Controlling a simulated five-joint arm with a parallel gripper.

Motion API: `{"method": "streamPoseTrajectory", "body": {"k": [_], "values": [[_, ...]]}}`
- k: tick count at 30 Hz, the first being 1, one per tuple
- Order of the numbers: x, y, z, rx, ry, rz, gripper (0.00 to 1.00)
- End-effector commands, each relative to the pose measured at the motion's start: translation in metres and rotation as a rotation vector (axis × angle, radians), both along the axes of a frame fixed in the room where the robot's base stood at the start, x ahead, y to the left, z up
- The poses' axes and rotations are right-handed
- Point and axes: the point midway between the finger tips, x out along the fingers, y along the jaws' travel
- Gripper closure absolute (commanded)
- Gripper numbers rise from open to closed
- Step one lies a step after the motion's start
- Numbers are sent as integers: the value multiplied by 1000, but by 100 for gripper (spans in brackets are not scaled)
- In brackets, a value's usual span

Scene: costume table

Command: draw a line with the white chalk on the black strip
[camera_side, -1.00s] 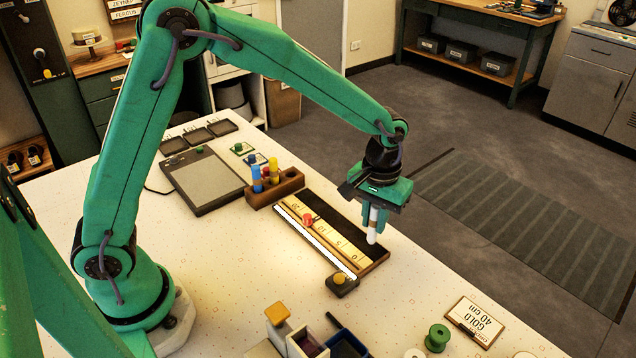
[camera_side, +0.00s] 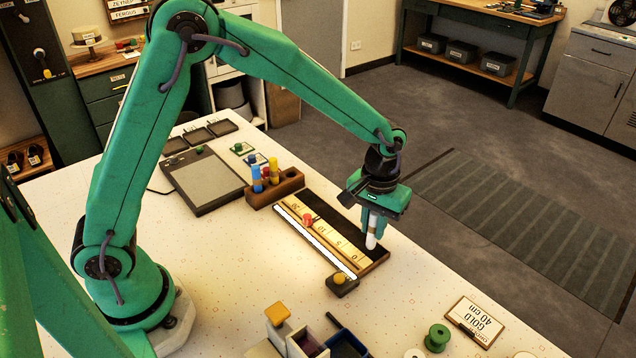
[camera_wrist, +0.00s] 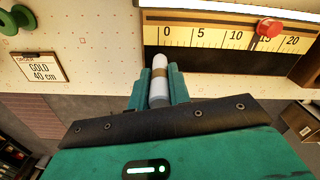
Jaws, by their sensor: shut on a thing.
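My gripper (camera_side: 374,228) is shut on the white chalk (camera_side: 371,240), which has a tan band and points down. The chalk also shows between the fingers in the wrist view (camera_wrist: 159,78). The black strip (camera_side: 336,219) lies along a yellow ruler (camera_side: 330,236) on a dark board; it also shows in the wrist view (camera_wrist: 225,61). The chalk tip is over or at the strip's near end, by the ruler's 0. I cannot tell whether it touches. A red slider (camera_side: 308,220) sits on the ruler between 10 and 20. I see no chalk mark on the strip.
A wooden block with coloured sticks (camera_side: 275,187) stands at the board's far end. A GOLD 40 cm card (camera_side: 474,321) and green spool (camera_side: 437,338) lie at the front right.

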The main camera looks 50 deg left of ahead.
Motion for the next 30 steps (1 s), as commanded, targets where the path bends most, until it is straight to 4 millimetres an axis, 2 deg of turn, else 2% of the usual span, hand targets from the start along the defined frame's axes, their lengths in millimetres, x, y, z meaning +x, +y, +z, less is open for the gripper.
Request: {"method": "streamPoseTrajectory", "body": {"k": [30], "values": [[0,0,-5,0,0,0,100]]}}
